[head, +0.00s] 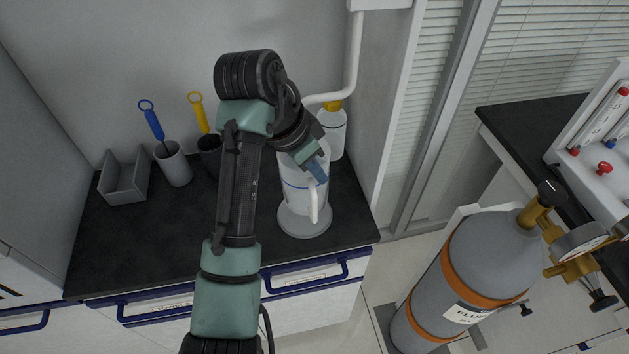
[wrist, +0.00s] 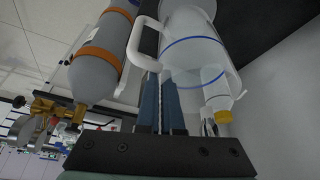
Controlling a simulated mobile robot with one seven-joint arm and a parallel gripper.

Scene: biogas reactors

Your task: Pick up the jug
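The jug (head: 297,198) is white and translucent with a blue line around it and a white handle (head: 314,205). It stands upright on a round grey base (head: 304,222) at the right of the dark counter. My gripper (head: 318,172) reaches down to the top of the handle. In the wrist view the jug (wrist: 195,45) appears upside down, its handle (wrist: 137,45) running down to my blue fingertips (wrist: 161,78). The fingers are close together with only a narrow gap, and look shut on the handle's upper end. The exact contact is hidden.
A white bottle with a yellow cap (head: 332,130) stands close behind the jug. Two brush holders (head: 173,163) and a grey open box (head: 125,180) are at the left. A large gas cylinder (head: 480,262) stands right of the counter. The counter's front middle is clear.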

